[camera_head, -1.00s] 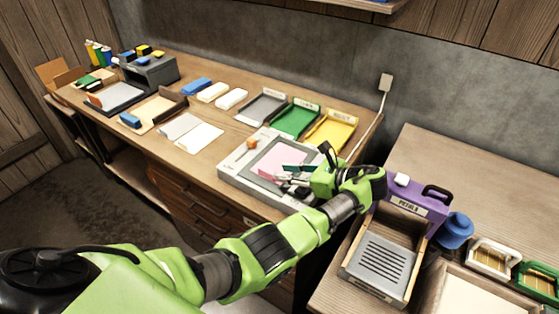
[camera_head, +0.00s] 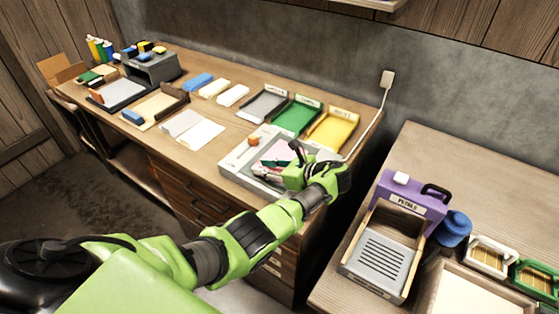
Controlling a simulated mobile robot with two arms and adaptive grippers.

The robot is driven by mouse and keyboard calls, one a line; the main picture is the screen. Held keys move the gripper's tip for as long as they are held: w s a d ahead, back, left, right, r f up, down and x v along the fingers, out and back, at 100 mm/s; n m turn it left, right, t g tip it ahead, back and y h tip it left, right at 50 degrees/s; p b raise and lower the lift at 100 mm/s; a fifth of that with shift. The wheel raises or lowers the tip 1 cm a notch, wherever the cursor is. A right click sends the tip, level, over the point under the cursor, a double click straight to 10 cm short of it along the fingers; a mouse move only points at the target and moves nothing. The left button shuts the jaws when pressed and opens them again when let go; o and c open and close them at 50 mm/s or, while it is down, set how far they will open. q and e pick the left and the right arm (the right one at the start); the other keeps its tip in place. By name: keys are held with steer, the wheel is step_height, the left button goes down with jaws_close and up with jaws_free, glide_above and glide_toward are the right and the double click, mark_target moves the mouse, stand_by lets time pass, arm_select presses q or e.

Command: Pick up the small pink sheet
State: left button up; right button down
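The small pink sheet (camera_head: 281,150) lies in the recess of a grey-white mould tray (camera_head: 236,171) on the long wooden table. Only part of the pink shows, as my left gripper (camera_head: 275,169) covers its near right side. My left arm comes in from the left, and the gripper is over the tray. Its fingertips are small and partly hidden, so I cannot tell whether they are open, shut or touching the sheet. My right gripper is not in view.
Grey, green (camera_head: 295,117) and yellow (camera_head: 333,129) trays stand behind the mould tray. White sheets (camera_head: 199,134) lie to its left. A purple box labelled PETALS (camera_head: 408,204) and a blue container (camera_head: 454,229) stand on the right table. A gap separates the tables.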

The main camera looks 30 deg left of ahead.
arm_select(q)
jaws_close()
steer(key=shift+r, duration=0.15)
